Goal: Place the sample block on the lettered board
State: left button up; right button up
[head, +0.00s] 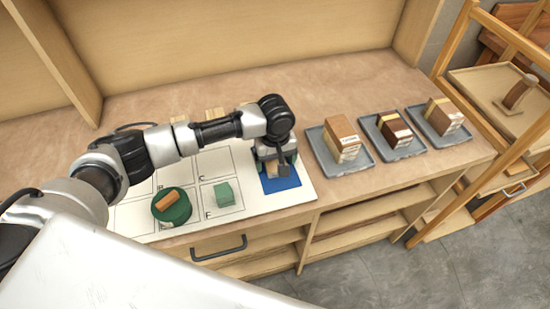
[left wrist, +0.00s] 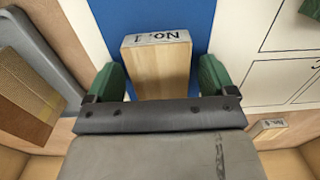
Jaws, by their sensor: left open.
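A pale wooden block (left wrist: 160,75) with a "No. 1" label stands on the blue patch (head: 284,185) at the right end of the white lettered board (head: 296,165). In the head view my gripper mostly hides this block. My left gripper (head: 276,162) is low over the blue patch. In the left wrist view its green fingers (left wrist: 160,82) are open, one on each side of the block. Whether either finger touches it is hard to tell. My right gripper is in neither view.
On the board are a green cube (head: 224,194) and a green round piece (head: 172,208) with an orange block (head: 167,199) on top. Grey trays (head: 320,160) with labelled blocks (head: 341,138) stand to the right. A wooden rack (head: 450,60) is beyond the bench's right end.

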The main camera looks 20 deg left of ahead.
aim_at(275, 161)
pick_arm(q)
jog(key=shift+r, duration=0.1)
notch_tip(275, 161, up, 12)
jog(key=b, duration=0.1)
jog(key=shift+b, duration=0.3)
